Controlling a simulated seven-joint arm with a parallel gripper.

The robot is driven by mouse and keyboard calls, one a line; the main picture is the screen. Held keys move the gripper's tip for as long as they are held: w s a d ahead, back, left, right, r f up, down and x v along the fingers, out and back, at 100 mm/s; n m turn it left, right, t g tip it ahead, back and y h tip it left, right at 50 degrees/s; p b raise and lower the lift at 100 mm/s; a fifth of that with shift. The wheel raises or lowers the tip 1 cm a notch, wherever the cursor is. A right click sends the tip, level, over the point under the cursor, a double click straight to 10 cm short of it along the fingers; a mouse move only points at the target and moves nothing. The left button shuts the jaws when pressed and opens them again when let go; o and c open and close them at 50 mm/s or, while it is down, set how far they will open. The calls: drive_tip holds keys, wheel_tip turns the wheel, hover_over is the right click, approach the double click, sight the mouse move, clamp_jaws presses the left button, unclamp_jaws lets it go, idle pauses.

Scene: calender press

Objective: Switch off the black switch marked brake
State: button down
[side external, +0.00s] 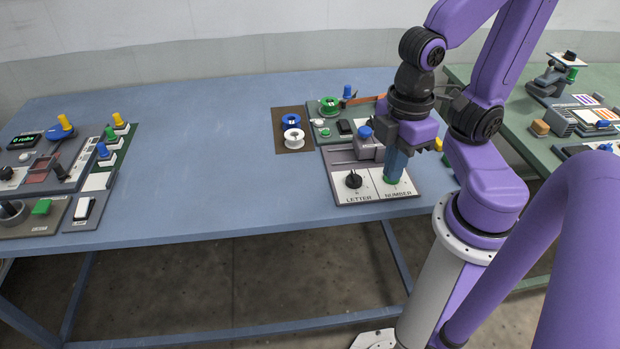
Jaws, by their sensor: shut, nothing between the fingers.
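I cannot read the word brake on any switch in this view. Another black switch (345,127) is on the right panel, behind and left of my gripper. My gripper (395,167) points down over the front of the right panel, shut and empty. The gripper and arm hide part of that panel.
A black knob (354,180) stands on the LETTER plate, left of my gripper. A blue knob (365,132) and spools (294,136) are nearby. The left panel group (110,183) holds yellow, blue and green controls. The middle of the blue table (200,140) is clear.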

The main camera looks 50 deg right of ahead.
drive_tip(key=w+d+r+m, duration=0.1)
drive_tip(key=w+d+m, duration=0.4)
drive_tip(key=w, duration=0.5)
drive_tip(key=w+d+m, duration=0.2)
drive_tip(key=w+m, duration=0.5)
drive_tip(key=w, duration=0.4)
drive_tip(key=w+d+f+m, duration=0.1)
drive_tip(key=w+d+m, duration=0.2)
drive_tip(key=d, duration=0.8)
drive_tip(key=w+d+m, duration=0.3)
drive_tip(key=d+m, duration=0.3)
drive_tip(key=d, duration=0.6)
drive_tip(key=shift+w+f+m, duration=0.3)
drive_tip(key=shift+w+f, duration=0.05)
drive_tip(key=shift+w, duration=0.05)
drive_tip(key=shift+f, duration=0.1)
